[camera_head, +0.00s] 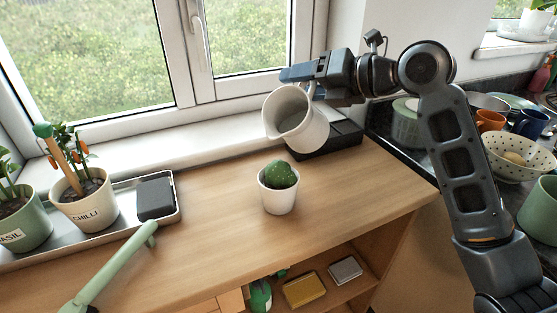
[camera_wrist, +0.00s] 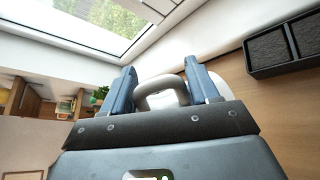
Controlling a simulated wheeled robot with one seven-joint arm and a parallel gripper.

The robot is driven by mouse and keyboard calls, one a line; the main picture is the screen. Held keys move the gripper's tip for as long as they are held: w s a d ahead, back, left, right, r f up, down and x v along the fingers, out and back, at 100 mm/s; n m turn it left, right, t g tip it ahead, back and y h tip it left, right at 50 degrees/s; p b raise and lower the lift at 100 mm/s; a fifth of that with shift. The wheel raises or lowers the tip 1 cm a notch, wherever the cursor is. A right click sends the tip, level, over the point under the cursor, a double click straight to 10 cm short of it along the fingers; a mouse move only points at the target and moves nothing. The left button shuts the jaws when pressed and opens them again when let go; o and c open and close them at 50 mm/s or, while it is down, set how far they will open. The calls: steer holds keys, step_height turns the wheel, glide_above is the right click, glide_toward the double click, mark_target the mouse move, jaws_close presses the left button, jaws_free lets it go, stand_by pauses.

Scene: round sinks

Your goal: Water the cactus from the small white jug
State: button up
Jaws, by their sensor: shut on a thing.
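The small white jug (camera_head: 307,132) is held in the air above and behind the cactus, tilted with its open mouth towards the lower left. My gripper (camera_head: 310,76) is shut on the jug's handle; in the wrist view, the handle (camera_wrist: 163,99) shows between the two fingers. The green, round cactus (camera_head: 281,174) stands upright in a small white pot (camera_head: 278,199) on the wooden worktop, below the jug and apart from it. I see no water stream. The inside of the jug looks pale, and I cannot tell how much water it holds.
A long tray (camera_head: 110,218) at left holds the chilli pot (camera_head: 84,209), basil pot (camera_head: 28,226) and a dark block. A pale green long-handled tool (camera_head: 112,265) lies in front. A black divided box (camera_head: 335,139) stands behind the jug. Crockery (camera_head: 515,150) crowds the right.

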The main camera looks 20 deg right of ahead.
mark_target(311, 95)
steer(key=shift+s+a+r+n+h, duration=0.2)
steer(key=shift+r+n+h, duration=0.1)
steer(key=shift+r, duration=0.1)
steer(key=shift+s+a+r+n+t+h, duration=0.15)
steer(key=shift+a+r+n, duration=0.1)
steer(key=shift+r+n, duration=0.15)
steer(key=shift+s+a+r+n+t+h, duration=0.15)
steer(key=shift+a+r+n, duration=0.15)
steer(key=shift+r, duration=0.15)
stand_by(4.2)
steer(key=d+f+m, duration=0.1)
steer(key=w+d+f+m+y, duration=0.1)
steer(key=f, duration=0.1)
steer(key=w+d+f+m+g+y, duration=0.1)
steer(key=shift+d+f+m, duration=0.1)
steer(key=shift+f+m, duration=0.25)
steer(key=shift+m, duration=0.05)
steer(key=shift+w+d+f+m, duration=0.2)
steer(key=shift+d+f+m, duration=0.1)
steer(key=shift+d+f, duration=0.1)
steer(key=w+d+f+m+y, duration=0.2)
steer(key=d+f+m, duration=0.2)
steer(key=shift+w, duration=0.1)
stand_by(0.9)
